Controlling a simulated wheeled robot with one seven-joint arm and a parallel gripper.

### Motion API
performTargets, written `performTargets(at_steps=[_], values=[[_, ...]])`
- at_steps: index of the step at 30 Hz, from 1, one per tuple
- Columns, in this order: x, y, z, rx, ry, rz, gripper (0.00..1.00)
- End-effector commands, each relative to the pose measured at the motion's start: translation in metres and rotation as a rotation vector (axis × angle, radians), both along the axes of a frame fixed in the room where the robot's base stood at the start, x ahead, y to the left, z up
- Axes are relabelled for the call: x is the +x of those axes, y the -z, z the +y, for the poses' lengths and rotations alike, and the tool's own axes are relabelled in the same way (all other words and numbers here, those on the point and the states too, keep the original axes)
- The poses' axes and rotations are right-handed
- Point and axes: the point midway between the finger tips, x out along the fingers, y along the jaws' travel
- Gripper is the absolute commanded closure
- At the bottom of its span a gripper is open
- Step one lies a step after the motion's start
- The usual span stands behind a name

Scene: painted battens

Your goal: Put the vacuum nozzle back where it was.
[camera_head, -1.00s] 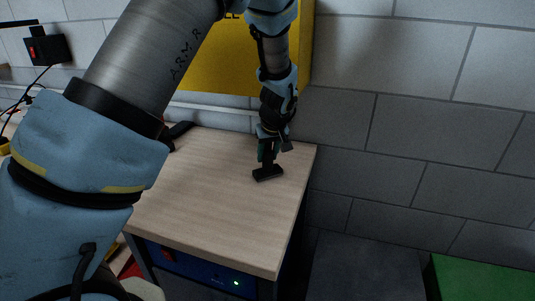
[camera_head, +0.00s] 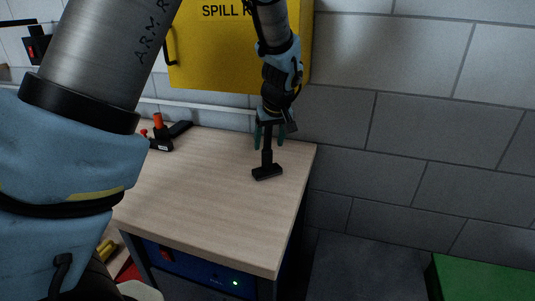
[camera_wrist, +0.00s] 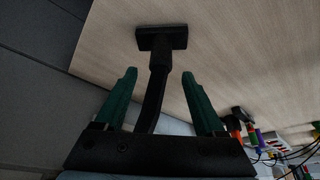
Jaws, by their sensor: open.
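The black vacuum nozzle (camera_head: 267,172) stands on the wooden worktop (camera_head: 215,185) near its right edge, its flat head down and its tube upright. My gripper (camera_head: 268,140) is above the head, with its green fingers apart on either side of the tube. In the wrist view the nozzle (camera_wrist: 161,42) shows beyond the fingertips, and its tube runs back between the open fingers (camera_wrist: 158,85) without either finger touching it. The tube's upper end is hidden by my gripper in the head view.
A black and orange tool (camera_head: 163,135) lies at the back left of the worktop. A yellow spill-kit cabinet (camera_head: 215,50) hangs on the wall behind. A green surface (camera_head: 480,278) is at the lower right. The worktop's middle is clear.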

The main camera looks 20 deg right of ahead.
Motion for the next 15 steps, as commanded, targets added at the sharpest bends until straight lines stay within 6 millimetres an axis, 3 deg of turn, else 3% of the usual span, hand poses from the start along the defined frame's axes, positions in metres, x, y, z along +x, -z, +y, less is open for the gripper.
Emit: performTargets(at_steps=[6,15], values=[[-0.017,-0.038,0.002,-0.004,0.002,-0.001,0.29],[-0.026,-0.061,0.004,0.001,0.001,0.001,0.29]])
